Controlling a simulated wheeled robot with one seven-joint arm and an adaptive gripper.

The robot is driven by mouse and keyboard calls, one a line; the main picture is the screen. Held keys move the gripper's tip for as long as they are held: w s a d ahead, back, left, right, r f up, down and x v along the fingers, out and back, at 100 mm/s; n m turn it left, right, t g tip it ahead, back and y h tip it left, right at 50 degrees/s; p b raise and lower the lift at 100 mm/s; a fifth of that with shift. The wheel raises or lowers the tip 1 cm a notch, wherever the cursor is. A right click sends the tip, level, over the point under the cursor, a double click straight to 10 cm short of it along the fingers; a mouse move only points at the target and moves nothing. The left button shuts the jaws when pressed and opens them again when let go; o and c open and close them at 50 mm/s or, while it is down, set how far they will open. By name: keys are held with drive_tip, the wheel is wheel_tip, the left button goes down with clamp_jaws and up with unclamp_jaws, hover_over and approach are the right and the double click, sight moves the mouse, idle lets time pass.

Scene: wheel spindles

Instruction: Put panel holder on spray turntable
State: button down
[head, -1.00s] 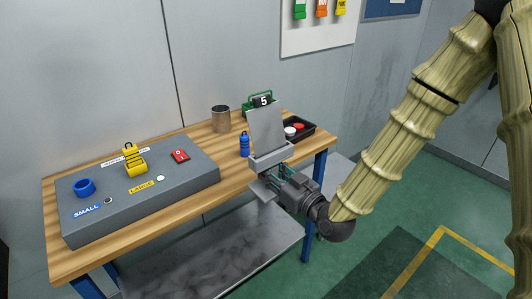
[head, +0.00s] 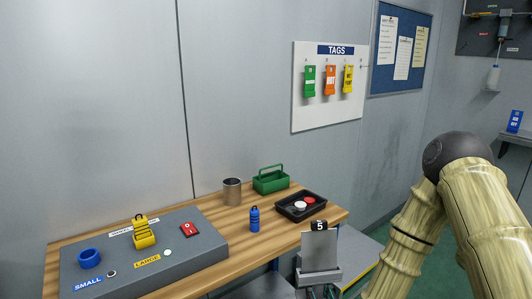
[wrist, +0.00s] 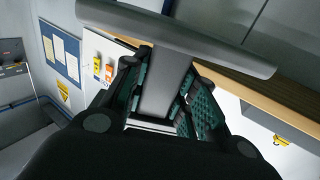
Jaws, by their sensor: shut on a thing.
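The panel holder (head: 319,275) is a grey trough-like base with a flat grey panel (head: 319,250) standing in it. A black tag marked 5 (head: 319,226) is at the panel's top edge. In the head view it is held up at the table's front right, with my gripper (head: 322,293) just below it, mostly cut off by the frame's lower edge. In the wrist view my gripper (wrist: 166,98) has its teal-padded fingers shut on the holder's grey stem (wrist: 165,85); the wide holder base (wrist: 190,38) spans above. I cannot make out a spray turntable in either view.
The wooden table (head: 215,228) carries a grey spindle box (head: 120,262), a blue bottle (head: 254,218), a metal cup (head: 232,191), a green caddy (head: 271,179) and a black tray (head: 290,207). A low grey platform (head: 357,250) stands right of the table.

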sight(305, 272)
drive_tip(key=shift+s+d+f+m+h, duration=0.4)
drive_tip(key=shift+d+f+h, duration=0.15)
drive_tip(key=shift+d+f, duration=0.3)
drive_tip(key=shift+s+d+f+m+h, duration=0.35)
drive_tip(key=shift+d+f+h, duration=0.25)
drive_tip(key=shift+f, duration=0.3)
drive_tip(key=w+a+r+n+y, duration=0.1)
drive_tip(key=a+r, duration=0.1)
drive_tip(key=r, duration=0.1)
drive_tip(key=a+r+n+y, duration=0.1)
drive_tip(key=a+r+y, duration=0.1)
drive_tip(key=r, duration=0.1)
drive_tip(key=w+a+r+n+y, duration=0.1)
drive_tip(key=a+r+y, duration=0.1)
drive_tip(key=r, duration=0.1)
drive_tip(key=shift+w+a+n+g, duration=0.25)
drive_tip(key=shift+w+a+g, duration=0.05)
drive_tip(key=shift+a, duration=0.05)
drive_tip(key=s+a+r+n+g+y, duration=0.1)
drive_tip(key=a+r+n+g+y, duration=0.1)
drive_tip(key=a+r+y, duration=0.3)
drive_tip(key=shift+s+a+r+n+g+y, duration=0.3)
drive_tip(key=shift+a+r+n, duration=0.6)
drive_tip(key=shift+r, duration=1)
drive_tip(key=shift+w+d, duration=0.1)
